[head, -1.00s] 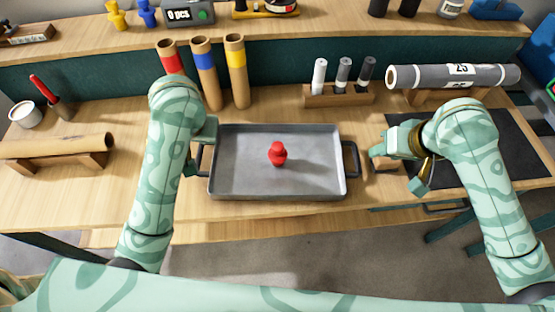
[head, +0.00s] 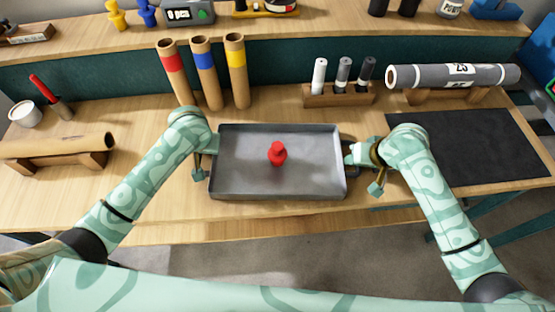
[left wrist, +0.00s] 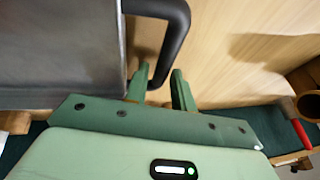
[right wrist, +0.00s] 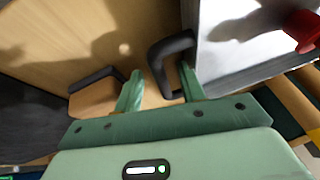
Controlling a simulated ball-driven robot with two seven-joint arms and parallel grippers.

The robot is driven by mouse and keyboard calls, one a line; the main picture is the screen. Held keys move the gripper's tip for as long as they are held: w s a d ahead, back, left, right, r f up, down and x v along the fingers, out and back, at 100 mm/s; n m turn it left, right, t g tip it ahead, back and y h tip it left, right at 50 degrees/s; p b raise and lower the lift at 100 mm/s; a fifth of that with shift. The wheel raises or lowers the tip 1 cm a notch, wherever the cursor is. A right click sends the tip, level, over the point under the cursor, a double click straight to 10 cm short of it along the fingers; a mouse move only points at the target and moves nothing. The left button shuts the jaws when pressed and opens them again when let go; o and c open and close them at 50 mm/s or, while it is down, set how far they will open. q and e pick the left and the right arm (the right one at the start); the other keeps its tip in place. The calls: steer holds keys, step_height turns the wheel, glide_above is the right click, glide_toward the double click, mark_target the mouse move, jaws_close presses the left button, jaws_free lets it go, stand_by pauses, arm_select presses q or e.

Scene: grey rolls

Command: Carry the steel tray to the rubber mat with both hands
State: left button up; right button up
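The steel tray (head: 235,180) lies on the bench with a small red knobbed piece (head: 277,153) standing in it. My left gripper (left wrist: 160,82) is at the tray's left handle (left wrist: 178,35), fingers apart on either side of its end. My right gripper (right wrist: 160,85) is at the tray's right handle (right wrist: 170,48), fingers apart, the handle between them and close to the right finger. In the head view, my grippers mostly hide both handles. The black rubber mat (head: 475,145) lies flat and empty to the right, beyond my right arm.
A grey roll (head: 420,76) on a stand is behind the mat. A marker block (head: 338,97) and cardboard tubes (head: 207,80) stand behind the tray. A brown roll (head: 55,147) lies left. A wooden block with a black part (right wrist: 95,95) sits near my right gripper.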

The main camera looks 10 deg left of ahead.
arm_select(q)
jaws_close()
arm_select(e)
jaws_close()
arm_select(q)
steer(key=shift+r, duration=0.15)
arm_select(e)
steer(key=shift+r, duration=0.2)
